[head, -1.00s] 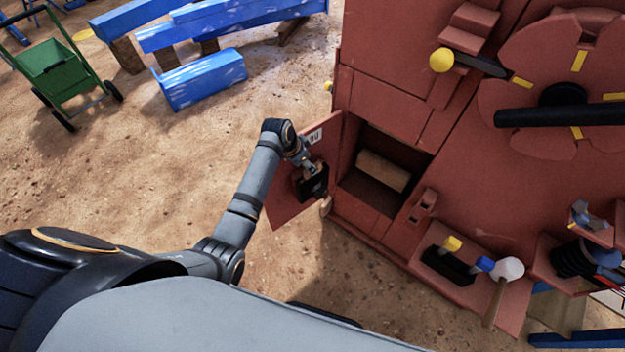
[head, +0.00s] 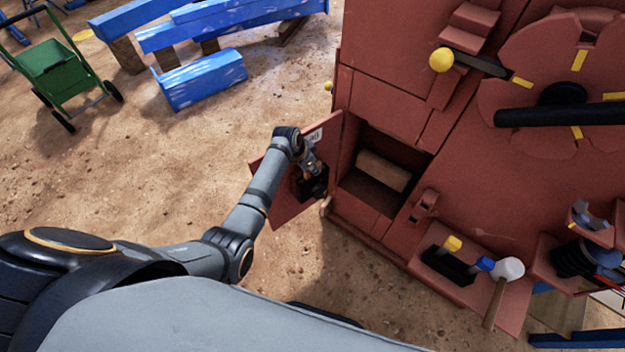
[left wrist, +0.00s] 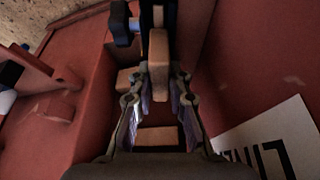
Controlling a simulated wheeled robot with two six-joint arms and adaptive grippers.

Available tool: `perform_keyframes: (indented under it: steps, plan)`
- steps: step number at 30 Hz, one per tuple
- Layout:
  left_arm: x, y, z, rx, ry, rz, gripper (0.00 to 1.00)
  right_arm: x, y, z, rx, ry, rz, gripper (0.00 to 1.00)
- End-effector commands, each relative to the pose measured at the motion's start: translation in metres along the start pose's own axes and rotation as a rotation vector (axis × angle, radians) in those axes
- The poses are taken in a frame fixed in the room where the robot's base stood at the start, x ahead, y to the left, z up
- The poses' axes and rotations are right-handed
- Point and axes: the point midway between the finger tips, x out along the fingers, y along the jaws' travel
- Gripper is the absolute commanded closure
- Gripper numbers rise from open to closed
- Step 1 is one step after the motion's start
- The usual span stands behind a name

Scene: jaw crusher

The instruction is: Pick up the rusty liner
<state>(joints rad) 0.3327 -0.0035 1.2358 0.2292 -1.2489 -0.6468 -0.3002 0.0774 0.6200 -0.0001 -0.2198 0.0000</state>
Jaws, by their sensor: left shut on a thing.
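A brownish block (head: 384,170) lies inside the open compartment of the red crusher; no other piece that could be the rusty liner stands out. The red compartment door (head: 283,205) stands open at the left of the opening. My left gripper (head: 313,188) is at the face of this door, outside the compartment. In the left wrist view, my left gripper (left wrist: 158,85) has its fingers closed around a tan bar (left wrist: 158,55), seemingly the door's handle. A white label (left wrist: 268,145) with black letters shows beside it. My right gripper is not in view.
The red crusher body (head: 385,95) fills the right side. A shelf with a mallet (head: 508,268) and yellow and blue handled tools juts out at lower right. Blue beams (head: 200,80) and a green cart (head: 58,68) stand at upper left. Sandy ground between is clear.

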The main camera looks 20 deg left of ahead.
Motion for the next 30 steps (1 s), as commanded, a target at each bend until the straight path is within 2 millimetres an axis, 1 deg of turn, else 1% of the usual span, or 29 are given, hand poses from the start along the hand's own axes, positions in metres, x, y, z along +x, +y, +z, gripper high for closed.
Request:
perform_keyframes:
  steps: [15,19,23,26,30]
  plan:
    - [-0.002,-0.001,-0.002,0.001,0.004,-0.002,1.0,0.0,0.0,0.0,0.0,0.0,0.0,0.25]
    - [-0.007,-0.001,-0.005,0.001,0.005,-0.003,1.0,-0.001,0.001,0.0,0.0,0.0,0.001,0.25]
    - [-0.02,-0.001,-0.011,0.002,0.006,-0.004,1.0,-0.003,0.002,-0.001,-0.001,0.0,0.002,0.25]
    - [-0.036,-0.001,-0.017,0.002,0.008,-0.005,1.0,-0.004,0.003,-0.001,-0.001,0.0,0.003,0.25]
    - [-0.062,-0.001,-0.028,0.002,0.008,-0.004,1.0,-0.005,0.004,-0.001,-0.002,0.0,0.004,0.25]
